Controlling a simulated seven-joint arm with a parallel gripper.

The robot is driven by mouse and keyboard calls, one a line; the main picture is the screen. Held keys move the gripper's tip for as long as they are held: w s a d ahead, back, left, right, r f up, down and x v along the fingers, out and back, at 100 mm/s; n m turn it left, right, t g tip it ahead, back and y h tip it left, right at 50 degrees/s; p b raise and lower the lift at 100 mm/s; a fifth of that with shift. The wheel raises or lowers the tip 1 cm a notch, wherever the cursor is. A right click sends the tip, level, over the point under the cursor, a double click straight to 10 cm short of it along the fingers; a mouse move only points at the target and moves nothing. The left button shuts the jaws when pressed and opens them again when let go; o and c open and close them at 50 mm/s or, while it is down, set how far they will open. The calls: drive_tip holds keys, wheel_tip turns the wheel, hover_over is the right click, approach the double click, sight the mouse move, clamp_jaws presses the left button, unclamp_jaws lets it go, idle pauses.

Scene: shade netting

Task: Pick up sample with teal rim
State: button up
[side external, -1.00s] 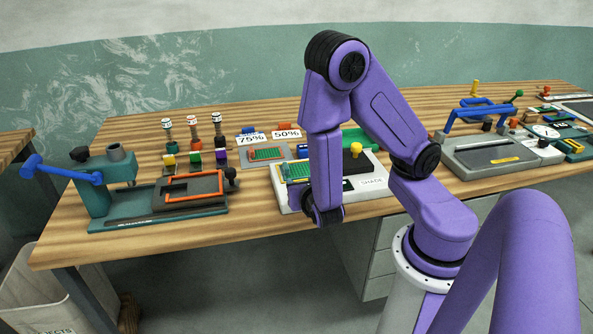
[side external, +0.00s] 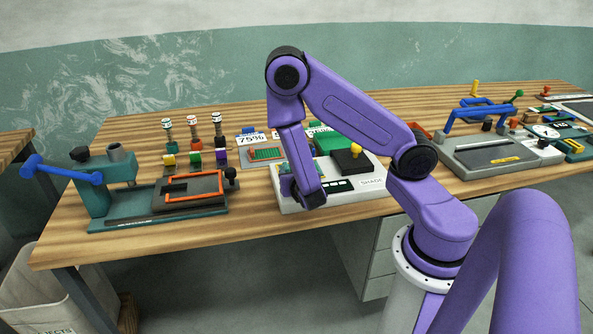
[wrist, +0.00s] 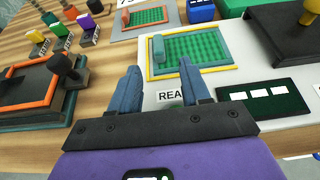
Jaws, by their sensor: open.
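A green mesh sample (wrist: 203,48) with a teal tab at its left end and a teal edge lies inside a yellow outline on a white device (wrist: 232,84) in the wrist view. Another green mesh sample (wrist: 146,16), with an orange rim and tab, lies on a grey plate behind it to the left. My gripper (wrist: 160,80) is open and empty, its fingers in front of the teal-tabbed sample and apart from it. In the side external view my gripper (side external: 309,196) is low at the device's front left and hides much of that sample.
An orange-edged frame (side external: 190,190) on a teal press stands left. Several coloured blocks (side external: 194,158) stand behind it. A black block with a yellow knob (side external: 354,158) is on the white device's right. Bare wood lies between press and device.

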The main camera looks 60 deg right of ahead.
sight(286, 166)
drive_tip(key=shift+r+x, duration=0.25)
drive_tip(key=shift+x, duration=1.55)
drive_tip(key=shift+r+x, duration=0.2)
drive_tip(key=shift+x, duration=1.65)
drive_tip(key=shift+w+d, duration=0.1)
drive_tip(key=shift+w, duration=0.1)
clamp_jaws()
